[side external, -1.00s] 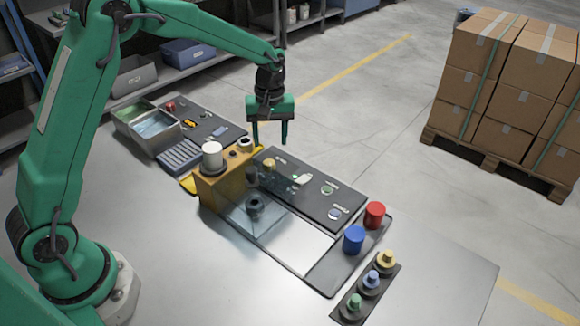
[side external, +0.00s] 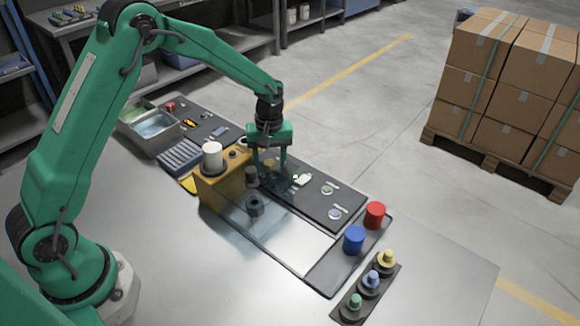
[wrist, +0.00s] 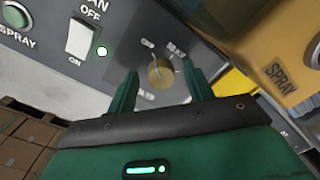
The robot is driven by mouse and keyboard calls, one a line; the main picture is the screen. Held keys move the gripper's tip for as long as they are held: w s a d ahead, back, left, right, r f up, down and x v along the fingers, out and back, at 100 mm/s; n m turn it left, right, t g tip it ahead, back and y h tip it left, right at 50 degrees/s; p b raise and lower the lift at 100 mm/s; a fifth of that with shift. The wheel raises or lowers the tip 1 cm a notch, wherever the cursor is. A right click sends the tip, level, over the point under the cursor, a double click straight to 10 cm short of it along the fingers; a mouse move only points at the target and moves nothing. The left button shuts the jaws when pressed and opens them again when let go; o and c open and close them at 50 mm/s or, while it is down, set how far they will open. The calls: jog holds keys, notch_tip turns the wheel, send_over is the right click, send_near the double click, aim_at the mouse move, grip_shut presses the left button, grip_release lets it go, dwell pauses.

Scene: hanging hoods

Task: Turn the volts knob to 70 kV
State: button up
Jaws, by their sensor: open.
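The volts knob (wrist: 161,74) is a small brass-coloured round knob on the dark control panel (side external: 318,204). In the wrist view it lies between the two green fingers of my gripper (wrist: 160,70), with a visible gap on each side. Small white kV markings surround it; they are too blurred to read surely, and I cannot tell its pointer's setting. In the side view my gripper (side external: 270,176) is open and low over the panel's far-left part, and its fingers largely hide the knob there.
A white fan switch (wrist: 83,38) with a lit green lamp (wrist: 101,51) and a green spray button (wrist: 15,15) sit beside the knob. An orange-yellow box (side external: 221,190) stands close left of my gripper. Red (side external: 375,215) and blue (side external: 353,239) cylinders stand at the right.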

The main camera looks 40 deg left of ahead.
jog(key=shift+f, duration=0.1)
jog(key=c, duration=1)
